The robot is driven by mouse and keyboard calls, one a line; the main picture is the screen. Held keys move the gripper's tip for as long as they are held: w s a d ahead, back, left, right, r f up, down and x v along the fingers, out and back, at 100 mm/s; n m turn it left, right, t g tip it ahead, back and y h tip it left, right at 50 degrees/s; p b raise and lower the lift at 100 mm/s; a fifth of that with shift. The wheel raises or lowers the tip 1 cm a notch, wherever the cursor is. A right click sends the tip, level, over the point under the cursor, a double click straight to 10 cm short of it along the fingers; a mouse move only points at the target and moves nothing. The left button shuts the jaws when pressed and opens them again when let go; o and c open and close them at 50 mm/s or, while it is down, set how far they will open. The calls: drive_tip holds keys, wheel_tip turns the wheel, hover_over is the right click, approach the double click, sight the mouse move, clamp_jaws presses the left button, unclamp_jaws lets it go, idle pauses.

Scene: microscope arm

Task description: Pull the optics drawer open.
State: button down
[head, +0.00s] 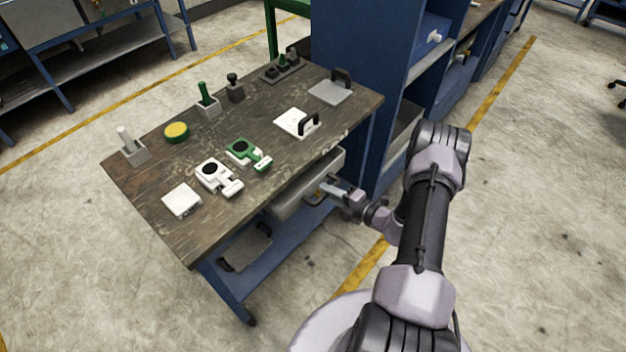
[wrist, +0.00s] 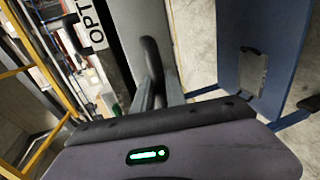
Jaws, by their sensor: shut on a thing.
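The optics drawer (head: 285,208) is a grey drawer under the front edge of the dark-topped workbench (head: 320,95). It stands partly out, and some of its inside shows from above. In the wrist view its grey front (wrist: 135,25) carries a dark bar handle (wrist: 152,62). A white label (wrist: 92,22) beginning "OPT" shows beside it. My gripper (head: 328,188) is at the drawer front, and in the wrist view its fingers (wrist: 158,92) are shut on the handle. The exact contact is partly hidden.
On the bench stand white and green stage pieces (head: 243,153), a white plate with a black handle (head: 297,122) and several small holders. A grey plate (head: 245,248) lies on the blue lower shelf. A blue cabinet (head: 355,75) stands right of the bench. Floor in front is open.

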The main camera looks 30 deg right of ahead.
drive_tip(key=f+v, duration=0.2)
drive_tip(key=v, duration=1)
drive_tip(key=shift+s+f, duration=0.25)
drive_tip(key=shift+s, duration=0.2)
drive_tip(key=shift+d, duration=0.1)
drive_tip(key=c, duration=1.4)
unclamp_jaws()
drive_tip(key=shift+o, duration=0.2)
drive_tip(key=p+v, duration=0.3)
drive_tip(key=v, duration=1.4)
drive_tip(key=shift+s, duration=0.2)
